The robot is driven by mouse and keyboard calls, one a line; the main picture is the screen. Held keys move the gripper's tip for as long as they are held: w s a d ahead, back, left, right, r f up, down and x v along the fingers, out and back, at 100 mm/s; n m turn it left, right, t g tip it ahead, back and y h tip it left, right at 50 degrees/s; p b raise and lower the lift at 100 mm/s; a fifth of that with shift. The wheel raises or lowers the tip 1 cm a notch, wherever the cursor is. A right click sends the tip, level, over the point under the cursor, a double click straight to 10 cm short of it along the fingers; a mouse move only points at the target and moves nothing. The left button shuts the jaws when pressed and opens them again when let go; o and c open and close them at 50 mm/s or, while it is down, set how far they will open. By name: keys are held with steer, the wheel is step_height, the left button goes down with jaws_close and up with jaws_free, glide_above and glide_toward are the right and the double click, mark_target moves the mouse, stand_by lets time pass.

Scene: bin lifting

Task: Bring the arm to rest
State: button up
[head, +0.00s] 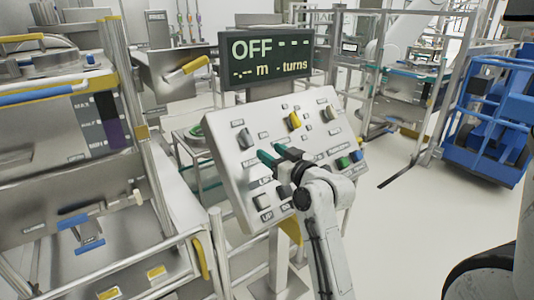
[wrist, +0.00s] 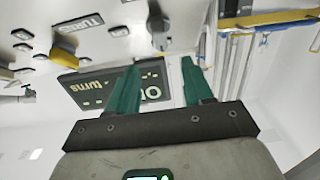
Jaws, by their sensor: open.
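My gripper (head: 272,153) is in front of the slanted grey control panel (head: 232,180) in the head view, with its green fingers pointing at the panel's left half. In the wrist view my gripper (wrist: 163,75) shows two green fingers spread apart with nothing between them. Whether the fingers touch the panel cannot be told. My white arm (head: 325,220) reaches up from the bottom of the head view and hides the panel's lower middle. The panel also shows upside down in the wrist view (wrist: 90,35).
A dark display (head: 270,59) above the panel reads "OFF". Metal railings (head: 150,255) stand at left. A blue cart (head: 490,120) stands at right. The floor (head: 420,220) right of the panel is clear.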

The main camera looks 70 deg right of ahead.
steer(key=w+a+f+n+g+y, duration=0.3)
steer(key=a+f+g+y, duration=0.3)
steer(key=a+f, duration=1.35)
steer(key=s+a+f+n+g+y, duration=0.1)
steer(key=s+a+f+g, duration=0.3)
steer(key=s+a, duration=0.3)
steer(key=s+a+f+n+g+y, duration=0.1)
steer(key=s+a+f+g+y, duration=0.1)
steer(key=s+a+f+g, duration=0.2)
steer(key=s+a+f, duration=0.3)
steer(key=s, duration=0.4)
steer(key=shift+a+f+n, duration=0.2)
steer(key=shift+n, duration=0.1)
steer(key=shift+c, duration=0.3)
